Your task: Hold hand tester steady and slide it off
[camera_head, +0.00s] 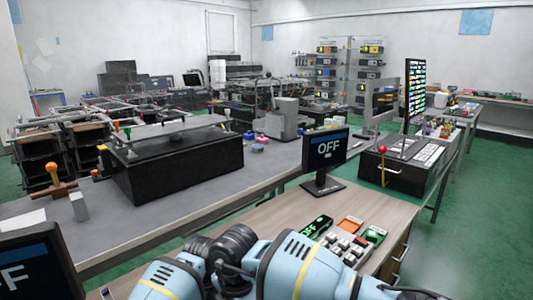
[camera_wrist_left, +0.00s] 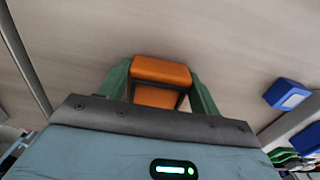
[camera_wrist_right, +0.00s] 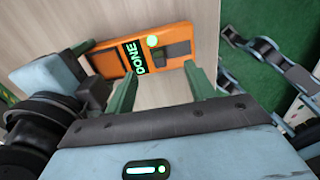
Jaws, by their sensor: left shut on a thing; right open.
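The hand tester (camera_wrist_right: 110,62) is an orange device with a dark display with green letters that seem to read DONE, a lit green round spot and a dark-and-grey slot. It lies across the right wrist view. My right gripper (camera_wrist_right: 160,72) is open, its green fingers spread near the tester's lower edge; contact cannot be told. My left gripper (camera_wrist_left: 160,72) is shut on an orange body (camera_wrist_left: 160,70), apparently the tester, with a green finger on each side. In the head view the tester and both grippers are hidden behind or below my arms.
A monitor (camera_head: 327,148) reading OFF stands on the wooden desk (camera_head: 255,215). Beside it are a dark panel with green marks (camera_head: 317,226), a white-key block (camera_head: 343,246) and small orange (camera_head: 350,225) and green (camera_head: 374,235) trays. A blue block (camera_wrist_left: 287,94) shows in the left wrist view.

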